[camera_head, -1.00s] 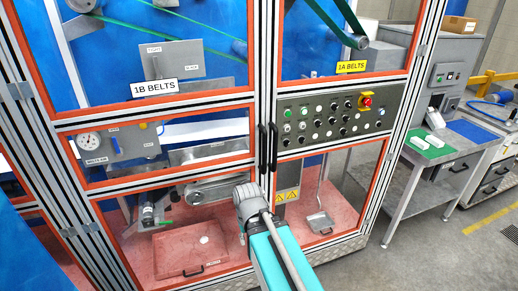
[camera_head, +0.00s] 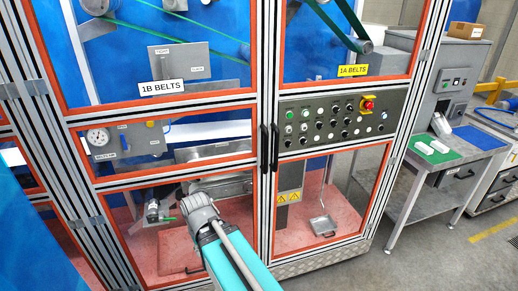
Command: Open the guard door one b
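The guard door 1B (camera_head: 188,103) is the left framed door, with orange-edged clear panels and a "1B BELTS" label (camera_head: 161,87). It looks shut against the door 1A (camera_head: 348,84) on its right. Two dark upright handles stand side by side at the middle seam; the left one (camera_head: 264,148) is on door 1B. My teal arm reaches up from the bottom edge, in front of door 1B's lower panel and left of the handles. My gripper's fingers cannot be made out; the arm's grey joint hides part of the lower panel.
A button panel (camera_head: 337,118) with a red stop button (camera_head: 368,103) is on door 1A. A metal workbench (camera_head: 425,195) with green and blue mats stands at the right. Bare grey floor (camera_head: 420,262) lies in front of it. A blue surface (camera_head: 32,235) is at the lower left.

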